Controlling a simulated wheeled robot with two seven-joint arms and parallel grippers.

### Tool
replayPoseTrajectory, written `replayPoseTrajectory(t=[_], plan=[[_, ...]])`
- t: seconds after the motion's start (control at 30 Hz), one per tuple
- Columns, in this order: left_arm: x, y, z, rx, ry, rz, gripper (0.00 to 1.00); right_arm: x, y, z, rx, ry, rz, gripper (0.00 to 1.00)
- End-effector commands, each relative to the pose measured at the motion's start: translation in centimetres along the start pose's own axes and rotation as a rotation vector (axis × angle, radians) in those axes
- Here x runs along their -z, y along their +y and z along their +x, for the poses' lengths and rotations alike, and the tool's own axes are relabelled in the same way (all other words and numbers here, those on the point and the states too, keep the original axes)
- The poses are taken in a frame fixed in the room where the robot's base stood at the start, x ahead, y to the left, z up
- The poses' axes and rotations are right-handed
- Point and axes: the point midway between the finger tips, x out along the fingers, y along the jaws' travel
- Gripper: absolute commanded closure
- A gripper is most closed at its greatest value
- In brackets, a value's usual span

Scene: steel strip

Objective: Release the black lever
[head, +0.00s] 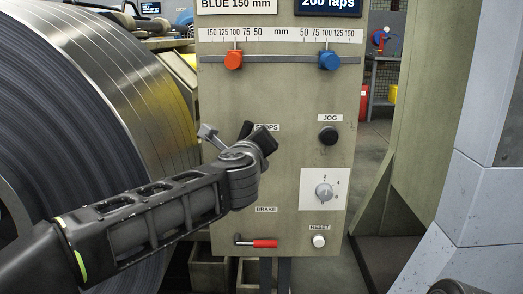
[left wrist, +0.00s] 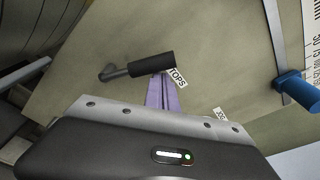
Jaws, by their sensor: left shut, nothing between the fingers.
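The black lever (left wrist: 152,65) shows in the left wrist view as a black cylindrical grip on a bent metal arm, beside the STOPS label. In the head view my left arm crosses in front of that part of the panel, so I cannot make out the lever clearly there. My left gripper (head: 262,138) is at the panel by the STOPS label. In the left wrist view its pale purple fingers (left wrist: 161,93) are together and empty, with their tips at the edge of the lever's grip. I cannot tell whether they touch it. My right gripper is out of view.
The panel (head: 285,185) carries an orange slider (head: 233,60), a blue slider (head: 330,60), a black JOG button (head: 328,134), a rotary dial (head: 324,193), a red brake handle (head: 264,243) and a white RESET button (head: 319,241). A large steel coil (head: 70,110) stands at the left.

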Motion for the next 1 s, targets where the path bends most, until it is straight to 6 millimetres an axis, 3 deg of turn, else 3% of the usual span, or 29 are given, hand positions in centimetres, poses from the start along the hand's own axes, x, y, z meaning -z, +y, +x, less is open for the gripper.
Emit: replayPoseTrajectory(t=[0.4, 1.0], plan=[[-2.8, 1.2, -0.4, 0.000, -0.002, -0.001, 1.00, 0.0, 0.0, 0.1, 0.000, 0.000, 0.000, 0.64], [-3.8, 1.9, -0.5, -0.005, -0.008, 0.000, 1.00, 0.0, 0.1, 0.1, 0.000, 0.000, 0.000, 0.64]])
